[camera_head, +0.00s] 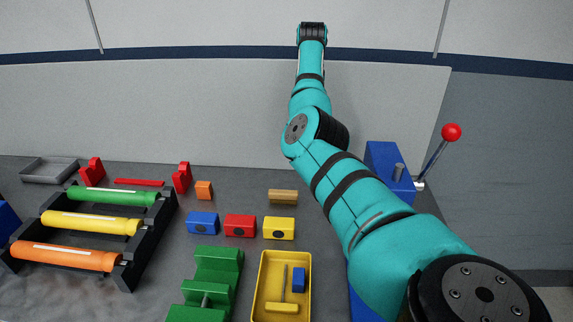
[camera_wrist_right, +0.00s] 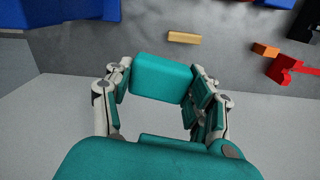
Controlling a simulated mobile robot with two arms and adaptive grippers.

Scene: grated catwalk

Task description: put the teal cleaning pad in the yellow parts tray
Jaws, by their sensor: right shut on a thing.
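The teal cleaning pad (camera_wrist_right: 160,78) shows in the right wrist view as a rounded block between the two fingers of my right gripper (camera_wrist_right: 161,88). The gripper is shut on it and holds it up, apart from the work surface. In the head view my right arm reaches up in front of the pale wall, and neither the pad nor the fingers can be made out there. The yellow parts tray (camera_head: 266,275) is at the bottom middle of the head view, cut by the frame edge. A blue block and a yellow piece with a grey rod lie in it. My left gripper is not in view.
Blue (camera_head: 203,223), red (camera_head: 240,225) and yellow (camera_head: 279,228) blocks stand behind the tray. A green stepped holder (camera_head: 217,268) is left of it. A rack with coloured rollers (camera_head: 92,223) stands farther left. A red-knobbed lever (camera_head: 451,133) rises at right.

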